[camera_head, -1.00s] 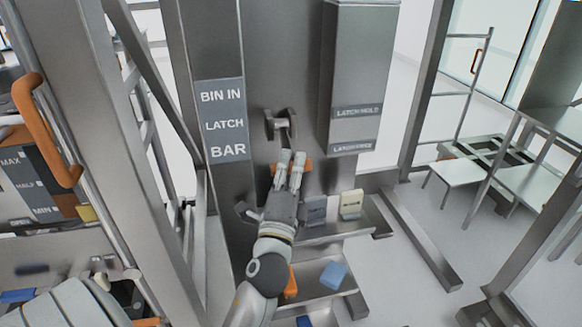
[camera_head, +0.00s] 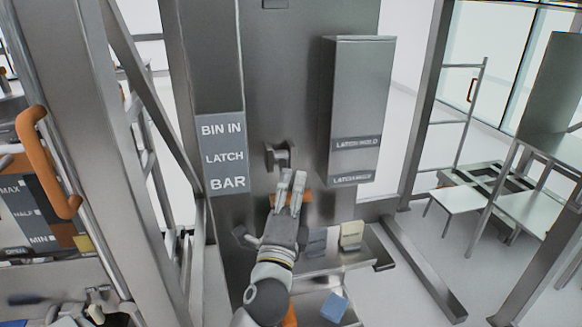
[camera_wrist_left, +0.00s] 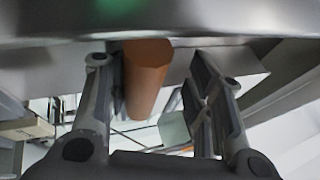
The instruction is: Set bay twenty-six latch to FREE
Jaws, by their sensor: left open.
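The latch is a dark metal fitting (camera_head: 281,156) on the grey upright panel, with an orange handle (camera_head: 306,197) below it. My left gripper (camera_head: 292,176) is open at the handle, fingers pointing up the panel, and hides its middle. In the left wrist view the orange handle (camera_wrist_left: 147,78) lies in the gap between the open fingers (camera_wrist_left: 155,85), nearer the left finger. I cannot tell whether a finger touches it. A label plate (camera_head: 223,155) left of the latch reads BIN IN, LATCH, BAR. My right gripper is not in view.
A grey box (camera_head: 357,100) juts out right of the latch; its upper label reads LATCH HOLD, its lower one is unclear. Below are a grey ledge (camera_head: 330,262) with small blocks and a blue block (camera_head: 334,307). A steel post (camera_head: 95,150) stands at left.

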